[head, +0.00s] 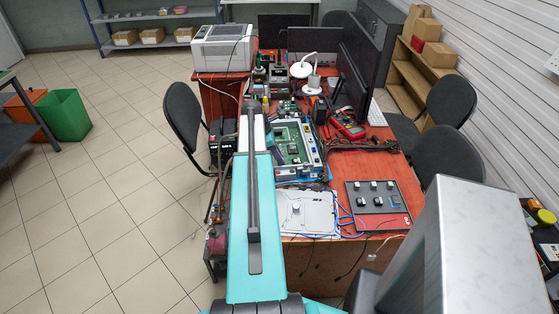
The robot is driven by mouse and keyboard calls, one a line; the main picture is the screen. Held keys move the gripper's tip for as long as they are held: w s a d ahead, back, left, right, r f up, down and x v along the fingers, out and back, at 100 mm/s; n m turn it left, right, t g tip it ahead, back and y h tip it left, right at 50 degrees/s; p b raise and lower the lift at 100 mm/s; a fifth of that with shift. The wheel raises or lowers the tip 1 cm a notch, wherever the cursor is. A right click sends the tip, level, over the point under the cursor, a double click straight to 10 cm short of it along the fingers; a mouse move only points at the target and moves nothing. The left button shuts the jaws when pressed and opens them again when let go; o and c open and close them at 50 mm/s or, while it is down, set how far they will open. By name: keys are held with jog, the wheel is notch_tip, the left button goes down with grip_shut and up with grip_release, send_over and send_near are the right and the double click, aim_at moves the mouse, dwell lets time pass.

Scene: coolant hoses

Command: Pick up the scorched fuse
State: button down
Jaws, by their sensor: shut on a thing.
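My teal arm reaches forward over the left side of the red workbench (340,175). I cannot make out my gripper or its jaws; the arm's far end is narrow and hides what lies beyond it. I cannot identify the scorched fuse in this view. A dark panel (391,219) with several small pale and black parts lies on the near right of the bench. A light plate (318,222) with a small raised part lies to its left, with blue wires between them.
An open case with a green circuit board (295,143), a red multimeter (348,126) and cables crowd the bench. Monitors (318,47) and a printer (222,48) stand further back. Chairs (184,115) flank the bench.

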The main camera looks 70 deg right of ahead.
notch_tip(320, 180, up, 8)
jog(key=shift+r+b, duration=0.15)
jog(key=shift+b, duration=0.7)
jog(key=shift+r, duration=0.7)
jog(key=shift+p, duration=0.35)
